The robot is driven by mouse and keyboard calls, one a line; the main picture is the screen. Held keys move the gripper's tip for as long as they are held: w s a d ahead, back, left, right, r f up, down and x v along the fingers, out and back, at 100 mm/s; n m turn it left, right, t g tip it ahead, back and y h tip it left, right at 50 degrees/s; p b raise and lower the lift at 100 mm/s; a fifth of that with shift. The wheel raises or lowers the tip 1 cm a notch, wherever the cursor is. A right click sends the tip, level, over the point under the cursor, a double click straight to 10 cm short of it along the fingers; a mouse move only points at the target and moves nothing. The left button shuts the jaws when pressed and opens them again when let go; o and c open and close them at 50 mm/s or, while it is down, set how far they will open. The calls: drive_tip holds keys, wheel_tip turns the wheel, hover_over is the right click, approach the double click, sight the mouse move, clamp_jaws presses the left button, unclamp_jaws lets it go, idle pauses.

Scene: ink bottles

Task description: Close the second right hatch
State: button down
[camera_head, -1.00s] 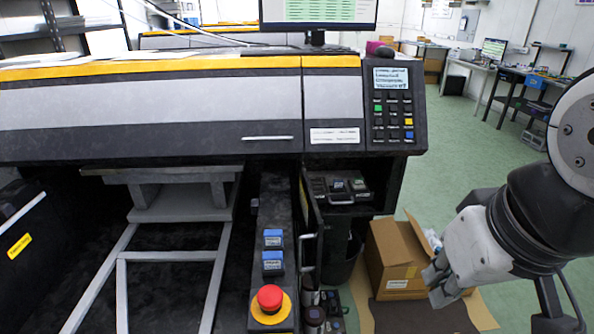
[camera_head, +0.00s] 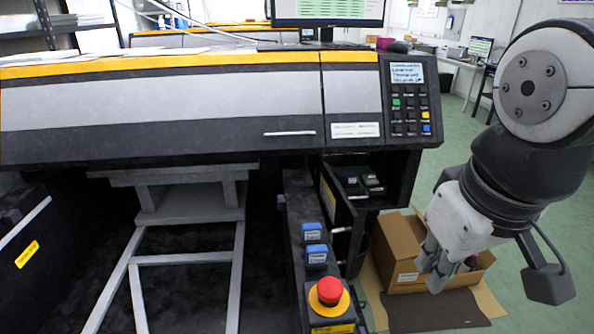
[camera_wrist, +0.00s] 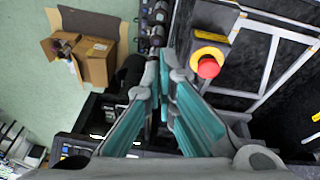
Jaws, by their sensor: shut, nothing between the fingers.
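The large black, grey and yellow printer fills the left and middle of the head view. At its right end, below the keypad, an open hatch (camera_head: 328,203) stands out as a dark panel seen nearly edge-on, with light bar handles (camera_head: 341,230) beside it. Which hatch is the second right one I cannot tell for certain. My gripper (camera_head: 432,272) is right of the hatch, apart from it, in front of a cardboard box. In the wrist view my gripper (camera_wrist: 166,72) has its teal-padded fingers together at the tips, empty. Several dark ink bottles (camera_wrist: 156,18) show beyond the fingertips.
An open cardboard box (camera_head: 402,252) stands on the floor near my gripper. Green floor (camera_head: 455,118) is clear behind on the right.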

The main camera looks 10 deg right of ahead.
drive_tip(key=w+a+f+n+g+h+b, duration=0.15)
drive_tip(key=w+n, duration=0.35)
drive_tip(key=w, duration=0.5)
drive_tip(key=w+a+f+n+g+h+b, duration=0.1)
drive_tip(key=w+f+n+h, duration=0.2)
drive_tip(key=w, duration=0.6)
drive_tip(key=w+a+f+n+h+b, duration=0.1)
drive_tip(key=w+a+f+n+h, duration=0.1)
drive_tip(key=w+a+f+n, duration=0.4)
drive_tip(key=w+a+f+n+h+b, duration=0.1)
drive_tip(key=w+f+n+h, duration=0.15)
drive_tip(key=w, duration=0.55)
approach(349, 226)
drive_tip(key=shift+n+y, duration=0.3)
drive_tip(key=shift+n, duration=0.05)
drive_tip(key=x, duration=0.4)
drive_tip(key=shift+d+f, duration=0.15)
drive_tip(key=shift+d, duration=0.2)
